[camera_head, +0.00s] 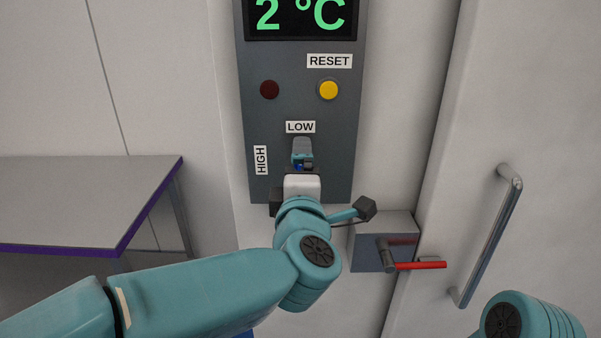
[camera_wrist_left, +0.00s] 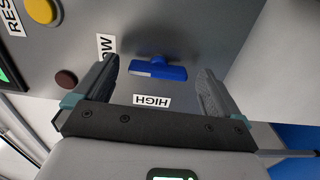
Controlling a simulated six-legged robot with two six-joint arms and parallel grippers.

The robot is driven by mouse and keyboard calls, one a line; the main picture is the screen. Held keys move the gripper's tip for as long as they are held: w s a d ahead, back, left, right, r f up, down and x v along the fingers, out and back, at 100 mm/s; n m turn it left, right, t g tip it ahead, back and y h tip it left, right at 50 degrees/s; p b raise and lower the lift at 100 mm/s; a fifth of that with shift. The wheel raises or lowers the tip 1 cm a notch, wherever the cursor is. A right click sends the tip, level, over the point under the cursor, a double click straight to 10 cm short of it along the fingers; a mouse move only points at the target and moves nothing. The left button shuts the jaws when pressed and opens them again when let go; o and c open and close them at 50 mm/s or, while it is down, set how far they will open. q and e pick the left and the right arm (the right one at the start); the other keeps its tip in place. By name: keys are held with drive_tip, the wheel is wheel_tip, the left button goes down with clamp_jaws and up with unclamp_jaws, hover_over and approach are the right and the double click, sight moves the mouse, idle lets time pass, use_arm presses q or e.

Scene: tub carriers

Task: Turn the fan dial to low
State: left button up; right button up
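The fan dial is a blue bar-shaped knob (camera_wrist_left: 165,70) on the grey control panel (camera_head: 340,110). In the left wrist view it lies lengthwise across the picture, with a pale strip at its left part. The LOW label (camera_head: 300,127) is above the dial and the HIGH label (camera_head: 261,160) to its left in the head view. My left gripper (camera_wrist_left: 158,72) is open, its two fingers on either side of the dial with visible gaps. In the head view the left gripper (camera_head: 302,158) largely covers the dial. My right gripper is not in view; only part of that arm shows.
A dark red light (camera_head: 269,90) and a yellow RESET button (camera_head: 328,90) sit higher on the panel. A grey box with a red lever (camera_head: 415,265) is at lower right. A door handle (camera_head: 490,235) is further right, a table (camera_head: 80,200) at left.

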use_arm(q)
drive_tip(key=s+b, duration=0.3)
drive_tip(key=s, duration=1.3)
drive_tip(key=shift+s, duration=0.15)
